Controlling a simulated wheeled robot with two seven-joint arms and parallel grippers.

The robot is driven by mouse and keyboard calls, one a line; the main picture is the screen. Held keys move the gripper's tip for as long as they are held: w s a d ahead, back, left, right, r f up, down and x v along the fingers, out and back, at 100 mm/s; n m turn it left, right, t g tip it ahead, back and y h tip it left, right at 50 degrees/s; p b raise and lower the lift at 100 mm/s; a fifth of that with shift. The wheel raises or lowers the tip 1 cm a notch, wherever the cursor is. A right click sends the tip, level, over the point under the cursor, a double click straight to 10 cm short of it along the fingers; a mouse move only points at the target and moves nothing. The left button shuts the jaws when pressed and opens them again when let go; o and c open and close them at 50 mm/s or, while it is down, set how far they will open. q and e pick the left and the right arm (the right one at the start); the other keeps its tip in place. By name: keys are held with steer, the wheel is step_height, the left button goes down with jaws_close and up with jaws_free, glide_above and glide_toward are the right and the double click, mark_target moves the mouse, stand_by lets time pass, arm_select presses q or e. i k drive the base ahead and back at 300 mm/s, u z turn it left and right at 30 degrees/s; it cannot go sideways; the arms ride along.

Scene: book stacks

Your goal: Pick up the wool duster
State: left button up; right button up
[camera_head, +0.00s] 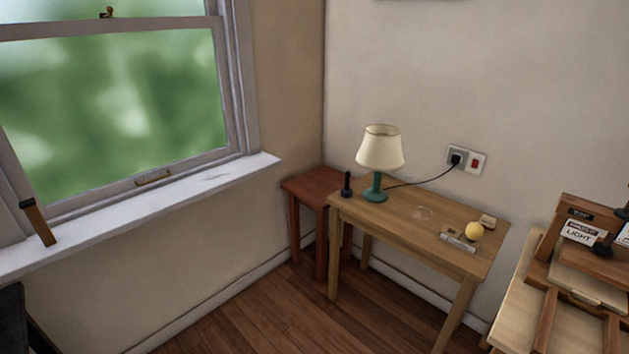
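I cannot make out for sure which thing is the wool duster. A round yellow thing (474,230) sits at the right end of the wooden table (395,217), beside a small pale flat strip (457,243). It is too small to tell whether it is a fluffy head or a ball. A brown stick-like thing with a dark end (39,224) stands tilted at the left of the white windowsill (190,184). Neither of my grippers is in view.
A lamp with a cream shade (380,148) stands on the table, its cord running to a wall socket (466,160). A small dark upright thing (347,185) is beside it. A reddish side table (310,187) fills the corner. Wooden furniture with a "LIGHT" label (579,234) stands right. Floor is clear.

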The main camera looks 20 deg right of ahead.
mark_target(347, 191)
steer(key=z, duration=0.1)
steer(key=i, duration=0.9)
steer(key=z, duration=0.35)
